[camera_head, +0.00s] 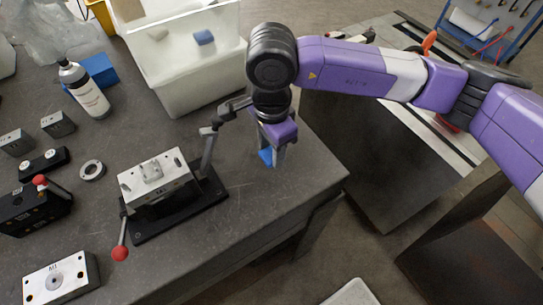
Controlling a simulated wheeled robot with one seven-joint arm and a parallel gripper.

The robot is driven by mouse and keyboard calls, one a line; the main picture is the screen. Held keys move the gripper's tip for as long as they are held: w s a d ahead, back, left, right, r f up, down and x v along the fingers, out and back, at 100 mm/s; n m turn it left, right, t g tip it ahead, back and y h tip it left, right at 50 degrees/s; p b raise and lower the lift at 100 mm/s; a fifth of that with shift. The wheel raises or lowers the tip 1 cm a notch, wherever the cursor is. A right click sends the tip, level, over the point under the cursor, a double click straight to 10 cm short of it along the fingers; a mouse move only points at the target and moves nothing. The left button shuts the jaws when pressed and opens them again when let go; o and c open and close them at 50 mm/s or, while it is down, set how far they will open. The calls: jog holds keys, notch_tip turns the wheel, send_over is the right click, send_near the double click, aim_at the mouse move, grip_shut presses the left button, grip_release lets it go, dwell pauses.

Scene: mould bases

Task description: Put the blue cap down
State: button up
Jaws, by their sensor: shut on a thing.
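The blue cap (265,156) is between the fingers of my gripper (272,157), partly hidden by them. My gripper is shut on it and points downward, near the right edge of the dark workbench (260,205). I cannot tell how high the cap is above the bench top.
Left of my gripper stands a metal mould base (155,181) on a black plate with a red-knobbed lever (120,253). A clear bin (190,75) is behind. A white bottle (84,90), ring (92,170) and several blocks lie left. Bare bench lies in front of my gripper.

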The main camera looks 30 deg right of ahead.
jog(key=shift+f+p, duration=0.3)
jog(key=shift+f, duration=1.8)
jog(key=shift+f+b, duration=0.2)
jog(key=shift+b, duration=0.1)
jog(key=o, duration=1.3)
jog(key=shift+r, duration=0.1)
jog(key=shift+r, duration=0.1)
jog(key=shift+r+p, duration=0.2)
jog(key=shift+p, duration=0.2)
notch_tip(320, 180, up, 12)
jog(key=b, duration=0.2)
jog(key=shift+f+b, duration=0.15)
jog(key=shift+b, duration=0.25)
